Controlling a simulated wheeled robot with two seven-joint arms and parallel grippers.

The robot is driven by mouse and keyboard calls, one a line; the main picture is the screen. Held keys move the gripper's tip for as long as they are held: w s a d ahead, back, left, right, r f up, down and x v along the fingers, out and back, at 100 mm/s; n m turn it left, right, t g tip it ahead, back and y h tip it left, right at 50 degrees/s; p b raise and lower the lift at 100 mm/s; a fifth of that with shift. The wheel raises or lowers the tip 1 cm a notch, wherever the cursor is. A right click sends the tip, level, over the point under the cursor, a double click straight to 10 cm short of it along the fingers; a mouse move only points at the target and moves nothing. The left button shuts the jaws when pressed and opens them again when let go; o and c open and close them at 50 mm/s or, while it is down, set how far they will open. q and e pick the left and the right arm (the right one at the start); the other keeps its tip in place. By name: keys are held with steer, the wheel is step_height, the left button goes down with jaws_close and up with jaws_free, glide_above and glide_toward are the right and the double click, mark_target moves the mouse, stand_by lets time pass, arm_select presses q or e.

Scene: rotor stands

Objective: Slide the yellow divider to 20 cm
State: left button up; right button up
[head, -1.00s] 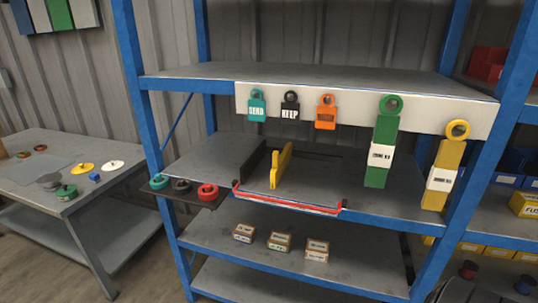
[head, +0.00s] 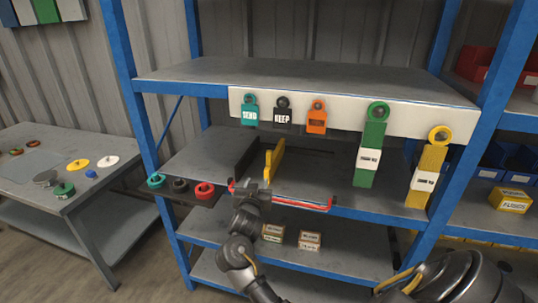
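The yellow divider (head: 274,158) stands upright on the middle shelf, right of a dark partition. A red strip (head: 310,203) runs along the front of that shelf; marks on it are too small to read. My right gripper (head: 256,186) is at the shelf's front edge, just below and left of the divider's near end. It overlaps the red strip in the picture, and I cannot tell whether it touches the divider. Its fingers are too small and dark to show whether they are open. My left gripper is not in view.
Tags hang from the white rail (head: 340,112) above, with long green (head: 370,150) and yellow (head: 427,172) ones at right. Three rings lie on a small ledge left of the gripper. Small boxes (head: 310,240) sit on the shelf below. Shelf right of the divider looks clear.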

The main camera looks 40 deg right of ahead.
mark_target(268, 156)
steer(key=w+d+r+h, duration=0.1)
steer(key=w+d, duration=0.1)
steer(key=d, duration=0.1)
steer(key=w+d+r+m+g+h+p, duration=0.1)
steer(key=w+d, duration=0.1)
steer(key=d, duration=0.2)
steer(key=w+d+r+m, duration=0.1)
steer(key=w+d+r, duration=0.1)
steer(key=d, duration=0.1)
steer(key=shift+w+d+g+h+p, duration=0.3)
steer(key=shift+w+d+h+p, duration=0.05)
steer(key=shift+h, duration=0.05)
jaws_close()
